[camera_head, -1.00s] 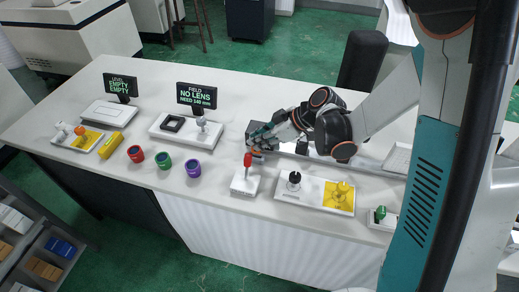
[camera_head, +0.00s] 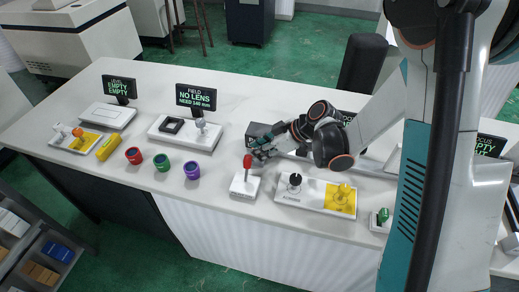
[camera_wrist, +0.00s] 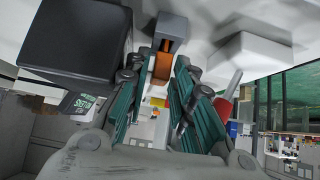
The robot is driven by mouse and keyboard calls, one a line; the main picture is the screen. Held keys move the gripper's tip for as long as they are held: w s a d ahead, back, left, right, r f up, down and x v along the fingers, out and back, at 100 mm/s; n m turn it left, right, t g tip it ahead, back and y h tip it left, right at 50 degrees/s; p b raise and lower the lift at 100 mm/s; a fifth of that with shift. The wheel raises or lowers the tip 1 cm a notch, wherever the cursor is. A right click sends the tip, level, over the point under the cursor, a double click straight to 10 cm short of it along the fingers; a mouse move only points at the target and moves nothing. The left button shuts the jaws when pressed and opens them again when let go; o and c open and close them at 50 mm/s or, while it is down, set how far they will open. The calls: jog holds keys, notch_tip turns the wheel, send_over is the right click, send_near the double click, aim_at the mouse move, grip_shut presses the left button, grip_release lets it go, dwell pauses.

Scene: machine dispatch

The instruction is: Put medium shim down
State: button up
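My gripper (camera_head: 262,151) is low over the table, beside a dark grey block and behind the red-handled stand. In the wrist view, the two teal fingers of my gripper (camera_wrist: 160,75) stand apart. A grey piece with an orange face (camera_wrist: 163,65), possibly the medium shim, shows between and just beyond the fingertips. A narrow gap shows between it and the left finger; contact on the right side is unclear. In the head view this piece is hidden by my gripper. I cannot tell whether it rests on a surface.
The dark block (camera_wrist: 75,40) is close to the fingers; it also shows in the head view (camera_head: 257,131). The red-handled stand (camera_head: 245,182) is just in front. A tray with black and yellow pieces (camera_head: 315,204) is to the right.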

jog(key=shift+r, duration=0.15)
jog(key=shift+d+r, duration=0.25)
jog(key=shift+r, duration=0.05)
jog(key=p+v, duration=0.4)
jog(key=v, duration=0.7)
jog(key=s+d+r+m+t+h, duration=0.2)
jog(key=s+d+r+m+h, duration=0.1)
jog(key=s+r+m, duration=0.4)
jog(key=s+d+r+m+t+h, duration=0.2)
jog(key=s+d+r+m+h, duration=0.2)
jog(key=s+r+m, duration=0.3)
jog(key=s+h, duration=0.1)
jog(key=s, duration=0.2)
jog(key=shift+s+d, duration=0.3)
jog(key=shift+s, duration=0.05)
jog(key=shift+c, duration=0.6)
dwell(0.4)
